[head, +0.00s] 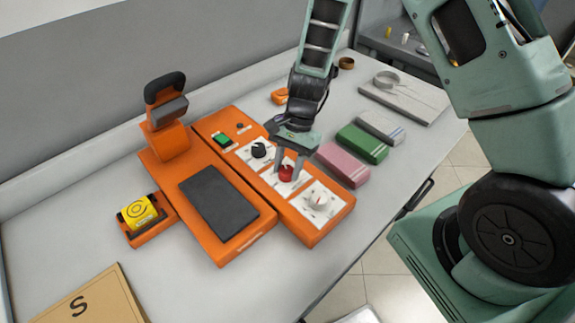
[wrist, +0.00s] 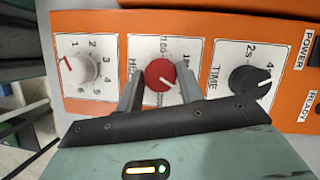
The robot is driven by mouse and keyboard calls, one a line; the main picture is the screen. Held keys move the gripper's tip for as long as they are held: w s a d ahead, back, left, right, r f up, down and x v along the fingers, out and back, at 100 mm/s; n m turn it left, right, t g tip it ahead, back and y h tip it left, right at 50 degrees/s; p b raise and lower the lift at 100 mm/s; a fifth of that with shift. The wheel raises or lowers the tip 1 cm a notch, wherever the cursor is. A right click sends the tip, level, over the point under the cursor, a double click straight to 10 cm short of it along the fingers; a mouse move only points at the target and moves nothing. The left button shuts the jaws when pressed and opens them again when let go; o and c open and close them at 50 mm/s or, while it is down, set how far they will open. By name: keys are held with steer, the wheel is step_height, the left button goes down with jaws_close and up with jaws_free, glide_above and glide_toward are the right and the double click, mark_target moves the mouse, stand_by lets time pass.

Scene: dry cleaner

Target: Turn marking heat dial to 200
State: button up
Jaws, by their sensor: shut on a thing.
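The orange control box (head: 338,222) has a row of three knobs on white plates. The middle knob, the red heat dial (head: 286,174), is also in the wrist view (wrist: 159,73), with its label partly hidden. My gripper (head: 289,163) reaches down from above and is shut on the red dial. In the wrist view my gripper (wrist: 159,88) has one finger on each side of it. The dial's scale is mostly covered by the knob and fingers, and I cannot read its setting.
A black time knob (head: 260,150) and a white numbered knob (head: 318,202) flank the dial closely. The orange press with its dark pad (head: 218,200) stands left. Pink (head: 342,163) and green (head: 362,143) blocks lie right. A yellow roll (head: 138,213) sits far left.

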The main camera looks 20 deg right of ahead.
steer(key=shift+w, duration=0.1)
stand_by(0.3)
steer(key=o, duration=1)
steer(key=b+v, duration=0.2)
steer(key=v, duration=1.5)
steer(key=shift+r, duration=0.25)
steer(key=r+n, duration=0.2)
steer(key=n, duration=0.3)
glide_above(288, 184)
steer(key=s+a+n+t+h, duration=0.1)
steer(key=s+a+n, duration=0.2)
steer(key=s+n, duration=0.4)
steer(key=s+a+n+t+h, duration=0.1)
steer(key=s+a+n+h, duration=0.1)
steer(key=s+n, duration=0.5)
steer(key=s, duration=0.4)
steer(key=shift+a+t, duration=0.3)
steer(key=shift+a, duration=0.1)
